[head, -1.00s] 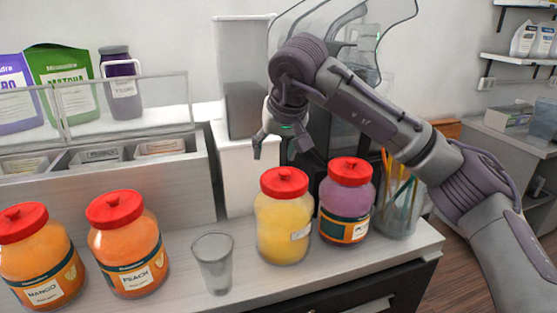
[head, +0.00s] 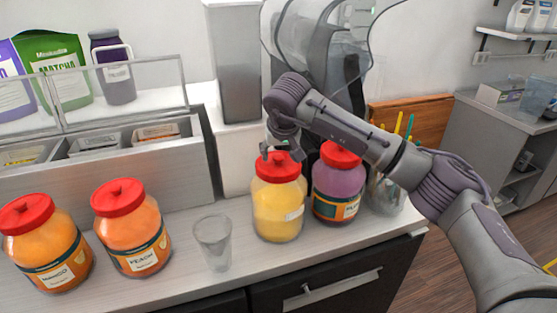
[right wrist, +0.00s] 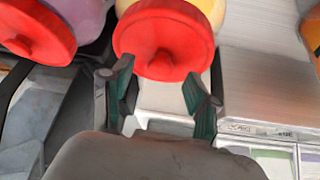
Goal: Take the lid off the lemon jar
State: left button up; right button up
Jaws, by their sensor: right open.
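The lemon jar (head: 278,212) is the jar with yellow contents, standing upright on the counter, its label turned partly away. Its red lid (head: 277,167) is on it. In the right wrist view the red lid (right wrist: 163,38) with its round knob faces the camera, the yellow jar showing behind it. My right gripper (head: 281,151) is at the lid's far upper edge in the head view. In the right wrist view the right gripper (right wrist: 162,82) is open, its two fingers apart at the lid's lower edge, with nothing between them. Contact cannot be told. My left gripper is not in view.
A purple jar (head: 338,188) with a red lid stands close on the right. An empty glass (head: 212,242) stands to the left, then the peach jar (head: 132,232) and mango jar (head: 45,245). A cup of straws (head: 388,190) is at the right.

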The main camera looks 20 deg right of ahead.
jog(key=shift+x, duration=1.1)
grip_shut()
jog(key=shift+r, duration=0.1)
